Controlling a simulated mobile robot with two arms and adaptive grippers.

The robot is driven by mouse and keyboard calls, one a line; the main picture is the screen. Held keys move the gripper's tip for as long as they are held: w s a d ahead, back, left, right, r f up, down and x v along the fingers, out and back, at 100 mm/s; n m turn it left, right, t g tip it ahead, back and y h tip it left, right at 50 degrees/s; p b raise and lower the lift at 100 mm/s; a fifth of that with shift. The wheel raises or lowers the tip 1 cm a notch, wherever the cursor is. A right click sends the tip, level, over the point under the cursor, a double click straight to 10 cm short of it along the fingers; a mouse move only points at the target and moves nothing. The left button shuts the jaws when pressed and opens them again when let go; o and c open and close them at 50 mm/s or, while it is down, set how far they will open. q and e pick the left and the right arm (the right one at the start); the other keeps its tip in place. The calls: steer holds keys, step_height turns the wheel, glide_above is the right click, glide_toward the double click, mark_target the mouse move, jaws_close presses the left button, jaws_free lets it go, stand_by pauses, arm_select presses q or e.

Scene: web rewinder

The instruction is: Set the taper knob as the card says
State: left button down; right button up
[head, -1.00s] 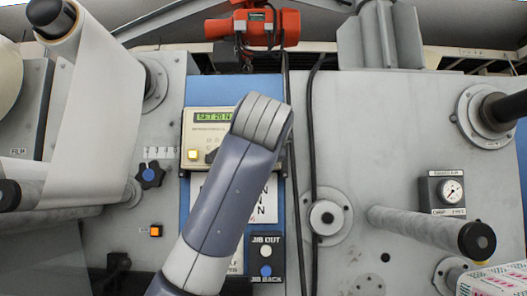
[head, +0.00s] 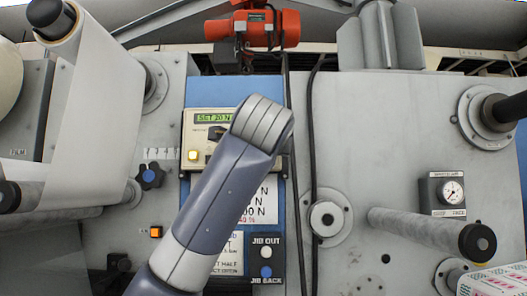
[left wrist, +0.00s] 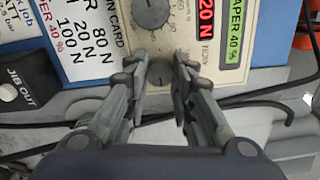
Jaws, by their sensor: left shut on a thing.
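The run card (left wrist: 88,40) is at the left of the left wrist view, beside the control panel (left wrist: 182,14). Its readable lines include 80 N, 20 N, 100 N and a red taper 40 %. My left gripper (left wrist: 160,72) has its fingers on either side of the small dark taper knob (left wrist: 158,76), shut on it. Another round knob (left wrist: 151,12) with scale marks sits above. The green display (left wrist: 233,42) reads TAPER 40 %; the red one (left wrist: 206,18) reads 20 N. In the head view my arm hides the left gripper. My right gripper is not in view.
The jib button box (head: 266,257) is below, right of my arm. A blue-centred star knob (head: 150,175) is to the left, and a grey roller (head: 425,230) sticks out at the right.

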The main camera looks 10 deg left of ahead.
arm_select(q)
steer(key=shift+r, duration=0.2)
steer(key=c, duration=1.6)
jaws_free()
steer(key=shift+w+d+f, duration=0.1)
steer(key=shift+w+f, duration=0.1)
steer(key=shift+w, duration=0.05)
steer(key=v, duration=1.2)
